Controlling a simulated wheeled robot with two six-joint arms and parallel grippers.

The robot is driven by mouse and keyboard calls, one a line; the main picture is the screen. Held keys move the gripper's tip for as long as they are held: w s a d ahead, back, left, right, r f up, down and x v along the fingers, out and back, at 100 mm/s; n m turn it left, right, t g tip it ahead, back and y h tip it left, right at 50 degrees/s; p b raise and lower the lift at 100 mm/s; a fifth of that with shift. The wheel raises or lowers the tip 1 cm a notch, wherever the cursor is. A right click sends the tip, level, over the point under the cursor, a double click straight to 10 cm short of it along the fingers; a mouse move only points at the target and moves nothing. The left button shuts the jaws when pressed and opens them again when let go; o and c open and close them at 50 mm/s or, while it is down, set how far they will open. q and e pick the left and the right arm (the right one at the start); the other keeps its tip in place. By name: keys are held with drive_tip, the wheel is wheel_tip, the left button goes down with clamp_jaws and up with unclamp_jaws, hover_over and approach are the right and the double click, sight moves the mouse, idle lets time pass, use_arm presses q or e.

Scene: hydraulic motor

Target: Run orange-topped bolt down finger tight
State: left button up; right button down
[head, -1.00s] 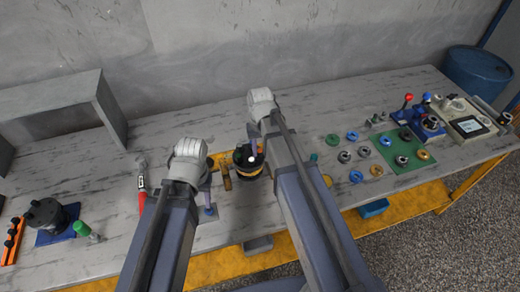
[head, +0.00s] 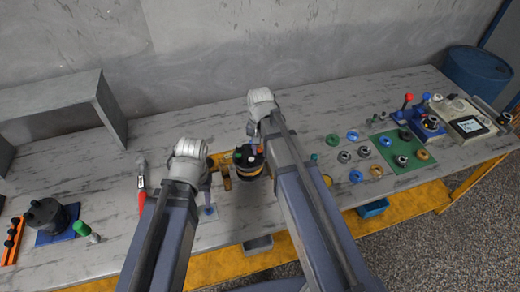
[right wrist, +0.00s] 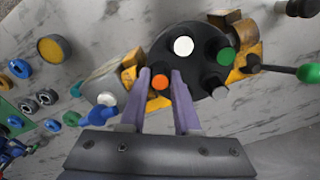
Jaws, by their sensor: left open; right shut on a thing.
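The orange-topped bolt (right wrist: 160,82) stands near the edge of the black round cover of the motor (right wrist: 205,72) in the right wrist view. My right gripper (right wrist: 160,92) is shut on its head, one purple finger on each side. How far the bolt is seated is hidden. A white-topped bolt (right wrist: 183,46) and a green-topped bolt (right wrist: 227,55) also show on the cover. In the head view the motor (head: 249,162) sits in the yellow-brown fixture, partly behind my right arm. My left gripper (head: 208,198) is open and empty, left of the motor.
A green mat (head: 400,160) and several blue, green and grey rings lie to the right. A red-handled tool (head: 142,190), a dark pump-like part (head: 48,214) and an orange rack (head: 13,240) are on the left. A grey shelf (head: 60,110) stands behind.

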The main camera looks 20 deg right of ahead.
sight(260, 151)
drive_tip(key=m, duration=0.3)
idle(0.4)
drive_tip(key=c, duration=0.9)
unclamp_jaws()
drive_tip(key=shift+r+p, duration=2.3)
